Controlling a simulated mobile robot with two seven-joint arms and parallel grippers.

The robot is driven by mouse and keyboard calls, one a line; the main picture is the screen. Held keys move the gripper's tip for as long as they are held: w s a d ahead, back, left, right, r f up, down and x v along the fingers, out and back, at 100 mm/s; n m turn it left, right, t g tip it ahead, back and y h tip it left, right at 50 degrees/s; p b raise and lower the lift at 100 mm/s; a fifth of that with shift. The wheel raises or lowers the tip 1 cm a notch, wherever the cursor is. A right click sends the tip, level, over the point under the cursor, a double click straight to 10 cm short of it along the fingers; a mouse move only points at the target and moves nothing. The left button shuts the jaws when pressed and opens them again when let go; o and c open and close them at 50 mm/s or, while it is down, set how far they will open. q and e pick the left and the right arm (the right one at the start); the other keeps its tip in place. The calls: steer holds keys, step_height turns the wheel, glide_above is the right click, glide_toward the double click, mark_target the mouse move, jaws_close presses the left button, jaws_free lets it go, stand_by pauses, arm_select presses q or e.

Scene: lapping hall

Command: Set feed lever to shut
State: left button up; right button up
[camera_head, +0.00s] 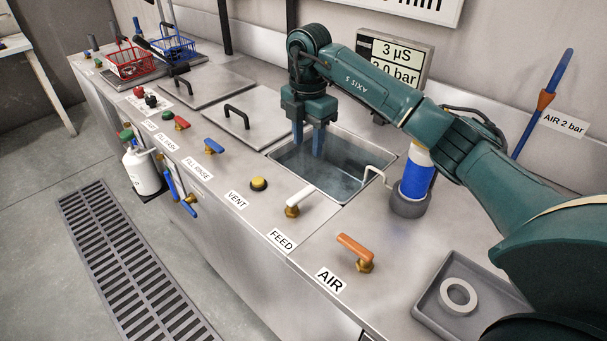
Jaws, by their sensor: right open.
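The feed lever (299,196) has a white handle on a brass base. It stands on the steel counter just behind the FEED label (282,241). Its handle points up and right in the picture, away from the counter's front edge. My right gripper (308,143) is open and empty, with blue fingers pointing down over the near-left part of the sink basin (345,184). It is behind and above the feed lever and apart from it. My left gripper is not in view.
An orange AIR lever (354,247) and a yellow VENT button (259,184) flank the feed lever. A bent spout (376,172) and a blue-and-white cartridge (417,176) stand right of the basin. A grey tray with a ring (459,296) lies front right. The counter around the lever is clear.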

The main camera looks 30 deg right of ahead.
mark_target(307, 190)
step_height(307, 190, down, 13)
steer(key=shift+s+r+p, duration=0.1)
steer(key=shift+p, duration=0.35)
jaws_close()
stand_by(0.4)
